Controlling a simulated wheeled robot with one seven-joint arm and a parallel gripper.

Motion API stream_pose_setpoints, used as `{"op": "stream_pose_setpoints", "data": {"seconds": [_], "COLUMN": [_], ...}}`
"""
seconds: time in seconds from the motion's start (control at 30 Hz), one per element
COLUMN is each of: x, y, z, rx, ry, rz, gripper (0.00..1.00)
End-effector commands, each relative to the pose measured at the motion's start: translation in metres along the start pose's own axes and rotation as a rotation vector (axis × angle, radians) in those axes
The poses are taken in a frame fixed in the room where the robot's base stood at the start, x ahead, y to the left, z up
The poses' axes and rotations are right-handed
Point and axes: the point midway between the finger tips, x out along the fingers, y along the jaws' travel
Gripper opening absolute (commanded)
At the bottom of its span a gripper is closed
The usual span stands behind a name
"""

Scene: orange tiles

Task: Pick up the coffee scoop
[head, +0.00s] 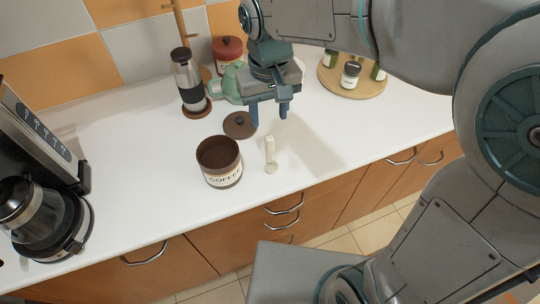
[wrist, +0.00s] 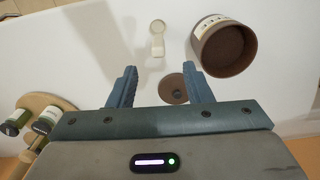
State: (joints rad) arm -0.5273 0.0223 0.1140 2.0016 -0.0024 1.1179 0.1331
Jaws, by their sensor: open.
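The cream coffee scoop (head: 270,153) lies on the white counter, just right of the open coffee canister (head: 220,162). Its round bowl end points toward the counter's front edge. My gripper (head: 269,119) is open and empty, above the counter and behind the scoop in the head view. Nothing hides the scoop.
The canister's brown lid (head: 239,125) lies close behind the canister. A round board with jars (head: 352,82) is at right. A coffee maker (head: 45,190) stands at left. Counter right of the scoop is clear.

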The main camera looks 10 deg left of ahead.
Motion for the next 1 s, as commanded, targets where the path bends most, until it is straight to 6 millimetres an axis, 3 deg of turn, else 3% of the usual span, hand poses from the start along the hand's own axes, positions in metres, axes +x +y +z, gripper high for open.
{"op": "stream_pose_setpoints", "data": {"seconds": [0.1,0.3,0.57,0.8,1.0], "x": [0.025,0.058,0.076,0.11,0.119], "y": [0.001,0.0,0.001,0.003,0.003], "z": [0.001,0.001,0.001,0.001,0.001], "rx": [0.0,0.0,0.0,0.0,0.0], "ry": [-0.006,-0.004,-0.004,-0.004,0.0], "rz": [0.001,0.0,0.0,0.001,0.0], "gripper": [0.45,0.45,0.45,0.45,0.45]}}
